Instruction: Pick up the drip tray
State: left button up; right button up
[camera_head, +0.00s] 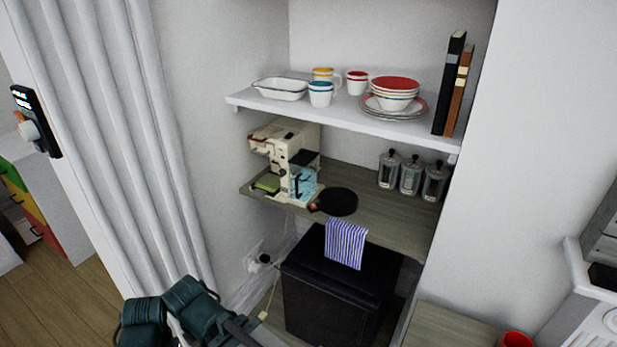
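A cream coffee machine (283,150) stands at the left end of the middle wooden shelf. A small green piece (267,184) sits low at its front left, close to the shelf edge; it may be the drip tray, but it is too small to be sure. A clear light-blue tank (303,182) is on the machine's right side. Dark green links of one of my arms show at the bottom left, well below and in front of the shelf. I see no fingertips of either gripper.
A round black pan (338,201) and a striped cloth (346,243) lie right of the machine. Glass jars (410,176) stand farther right. The white upper shelf (330,115) holds dishes above. A black box (340,290) stands below.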

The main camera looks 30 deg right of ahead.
aim_at(269, 184)
jog(key=i+j+z, duration=0.2)
jog(key=z, duration=0.2)
jog(key=i+j+z, duration=0.2)
jog(key=z, duration=0.2)
jog(key=i+j+z, duration=0.15)
jog(key=j+z, duration=0.25)
jog(key=i+j+z, duration=0.1)
jog(key=j+z, duration=0.7)
jog(key=i+l, duration=0.05)
